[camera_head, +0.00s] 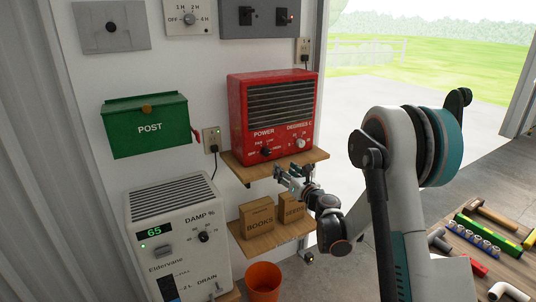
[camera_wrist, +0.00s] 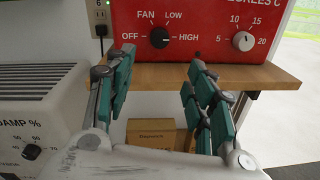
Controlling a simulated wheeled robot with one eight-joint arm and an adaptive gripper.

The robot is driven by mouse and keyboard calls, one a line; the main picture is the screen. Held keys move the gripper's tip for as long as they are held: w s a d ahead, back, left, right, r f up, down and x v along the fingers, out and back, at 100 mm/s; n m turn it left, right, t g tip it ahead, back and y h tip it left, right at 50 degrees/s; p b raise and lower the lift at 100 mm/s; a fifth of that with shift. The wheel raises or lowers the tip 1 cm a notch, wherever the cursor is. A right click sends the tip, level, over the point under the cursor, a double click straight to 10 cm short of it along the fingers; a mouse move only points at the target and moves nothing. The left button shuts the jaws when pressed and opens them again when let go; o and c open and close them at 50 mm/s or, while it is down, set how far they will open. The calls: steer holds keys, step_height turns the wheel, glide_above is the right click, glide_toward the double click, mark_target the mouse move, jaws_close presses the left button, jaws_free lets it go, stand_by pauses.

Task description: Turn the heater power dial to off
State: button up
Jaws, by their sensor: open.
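The red heater (camera_head: 273,113) stands on an upper wooden shelf (camera_head: 235,164) against the wall. Its black power dial (camera_head: 266,152) is at the lower left of its front. In the wrist view the dial (camera_wrist: 159,38) sits among the labels OFF, FAN, LOW and HIGH; its pointer is too small to read surely. A pale degrees dial (camera_wrist: 243,41) is to its right. My gripper (camera_head: 295,174) is open and empty, in front of the shelf and a little below the dials. In the wrist view its fingers (camera_wrist: 157,68) point toward the heater, apart from the power dial.
A white dehumidifier (camera_head: 176,234) stands at lower left. Boxes (camera_head: 257,218) sit on a lower shelf (camera_head: 238,233). A green post box (camera_head: 146,125) and an outlet (camera_head: 212,140) are on the wall. An orange bucket (camera_head: 263,282) is below. Tools lie at right.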

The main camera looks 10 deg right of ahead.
mark_target(267, 153)
steer(key=b+x, duration=0.3)
steer(key=x, duration=0.9)
steer(key=shift+w+b, duration=0.1)
steer(key=shift+b, duration=0.2)
steer(key=shift+w+a, duration=0.25)
steer(key=shift+w, duration=0.4)
steer(key=shift+c, duration=0.2)
steer(key=c, duration=1)
